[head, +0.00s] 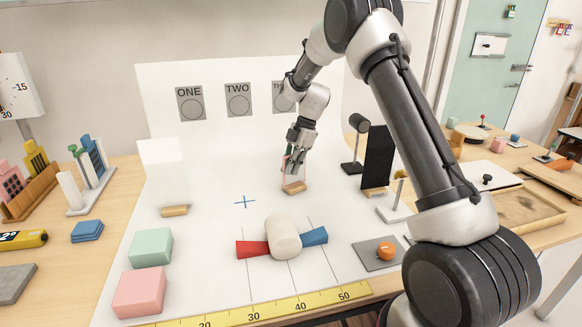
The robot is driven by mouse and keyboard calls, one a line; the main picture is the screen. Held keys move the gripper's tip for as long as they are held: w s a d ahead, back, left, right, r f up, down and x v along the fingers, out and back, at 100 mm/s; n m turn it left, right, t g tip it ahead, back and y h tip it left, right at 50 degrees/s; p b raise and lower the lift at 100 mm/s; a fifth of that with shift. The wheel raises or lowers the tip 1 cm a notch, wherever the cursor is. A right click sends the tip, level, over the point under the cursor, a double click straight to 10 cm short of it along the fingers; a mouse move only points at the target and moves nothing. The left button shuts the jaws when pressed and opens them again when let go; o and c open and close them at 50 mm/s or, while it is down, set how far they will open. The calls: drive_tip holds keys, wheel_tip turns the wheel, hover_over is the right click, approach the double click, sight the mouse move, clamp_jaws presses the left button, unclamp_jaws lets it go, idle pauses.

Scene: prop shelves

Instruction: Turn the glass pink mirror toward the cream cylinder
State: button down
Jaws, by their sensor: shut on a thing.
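The pink mirror (285,171) is a small upright plate with a pink edge on a wooden foot (294,188), standing on the white sheet behind the middle of the table. My gripper (291,160) comes down from above and is shut on its upper part, hiding much of the plate. I cannot tell exactly which way its face points.
A red block (252,248) and a blue block (314,235) flank the cylinder. A white panel (163,172) stands left, a black panel (377,158) and a lamp (358,124) right. A yellow ruler (265,311) lies in front. The sheet around the blue cross (245,202) is clear.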

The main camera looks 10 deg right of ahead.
drive_tip(key=shift+f, duration=0.1)
drive_tip(key=c, duration=1.5)
unclamp_jaws()
drive_tip(key=v, duration=1.2)
drive_tip(key=shift+s, duration=0.1)
drive_tip(key=s+d+r+m+t+h, duration=0.1)
drive_tip(key=s+d+r+m, duration=0.3)
drive_tip(key=s, duration=0.5)
drive_tip(key=s+d+r+m+t+h, duration=0.1)
drive_tip(key=s+d+r+m+t, duration=0.1)
drive_tip(key=s+r+m, duration=0.55)
drive_tip(key=s+d+r+m+t+h, duration=0.1)
drive_tip(key=s+d+r+m, duration=0.2)
drive_tip(key=s, duration=0.8)
drive_tip(key=s+d+f+m, duration=0.1)
drive_tip(key=s+m, duration=0.1)
drive_tip(key=s, duration=0.2)
drive_tip(key=s+f+m+t, duration=0.1)
drive_tip(key=s+m, duration=0.2)
drive_tip(key=s, duration=0.2)
drive_tip(key=s+d+f+m+t+h, duration=0.1)
drive_tip(key=s+m, duration=0.1)
drive_tip(key=s, duration=0.2)
drive_tip(key=shift+s+d+f+m, duration=0.15)
drive_tip(key=shift+d+f+m, duration=0.1)
drive_tip(key=shift+d+f, duration=0.1)
